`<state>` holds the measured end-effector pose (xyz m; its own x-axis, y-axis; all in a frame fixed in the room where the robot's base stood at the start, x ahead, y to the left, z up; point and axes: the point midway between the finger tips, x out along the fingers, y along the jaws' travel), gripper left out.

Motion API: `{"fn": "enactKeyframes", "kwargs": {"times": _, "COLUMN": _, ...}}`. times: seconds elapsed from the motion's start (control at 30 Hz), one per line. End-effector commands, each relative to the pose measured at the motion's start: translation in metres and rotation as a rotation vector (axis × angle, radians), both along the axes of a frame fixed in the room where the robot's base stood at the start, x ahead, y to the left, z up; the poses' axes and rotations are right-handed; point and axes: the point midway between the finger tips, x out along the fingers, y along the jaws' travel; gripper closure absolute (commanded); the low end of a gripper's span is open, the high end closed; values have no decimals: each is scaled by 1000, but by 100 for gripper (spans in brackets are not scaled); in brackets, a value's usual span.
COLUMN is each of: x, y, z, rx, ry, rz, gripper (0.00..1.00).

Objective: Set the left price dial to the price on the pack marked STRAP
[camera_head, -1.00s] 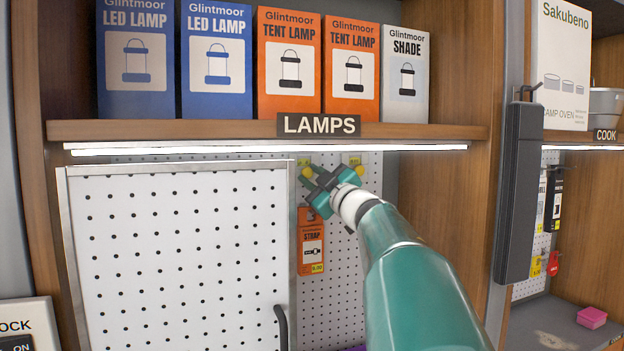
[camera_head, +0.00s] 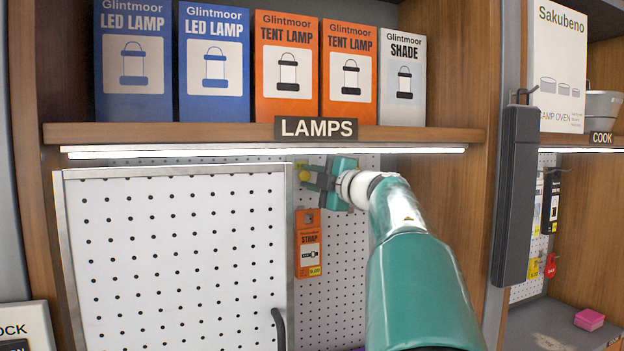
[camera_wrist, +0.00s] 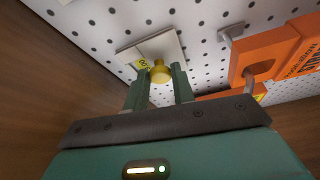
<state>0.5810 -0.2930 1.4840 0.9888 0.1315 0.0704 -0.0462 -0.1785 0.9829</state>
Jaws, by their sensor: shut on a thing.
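The orange STRAP pack (camera_head: 309,250) hangs on the pegboard below my gripper, with a small yellow price label (camera_head: 315,271) too small to read surely. It hangs right of the white panel's edge. My gripper (camera_head: 308,178) is at the left dial (camera_head: 304,175), a yellow knob high on the board. In the wrist view the knob (camera_wrist: 160,72) sits between my fingertips (camera_wrist: 160,85), which are shut on it. The right dial is hidden in the head view.
A white perforated panel (camera_head: 180,260) with a dark handle (camera_head: 278,328) stands just left of the pack. The lit LAMPS shelf (camera_head: 230,133) runs close above my gripper. Orange packs on a hook (camera_wrist: 265,50) hang near my fingers. A wooden upright (camera_head: 450,190) is at right.

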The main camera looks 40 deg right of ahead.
Motion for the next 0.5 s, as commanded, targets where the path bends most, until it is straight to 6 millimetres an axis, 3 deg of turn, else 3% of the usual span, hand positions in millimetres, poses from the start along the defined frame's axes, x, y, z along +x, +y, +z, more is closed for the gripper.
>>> {"fn": "enactKeyframes", "kwargs": {"times": 0.43, "x": 0, "y": 0, "z": -1, "rx": -12, "ry": 4, "rz": 2, "gripper": 98}}
{"fn": "enactKeyframes", "kwargs": {"times": 0.47, "x": 0, "y": 0, "z": -1, "rx": -12, "ry": 4, "rz": 2, "gripper": 73}}
{"fn": "enactKeyframes", "kwargs": {"times": 0.5, "x": 0, "y": 0, "z": -1, "rx": -12, "ry": 4, "rz": 2, "gripper": 65}}
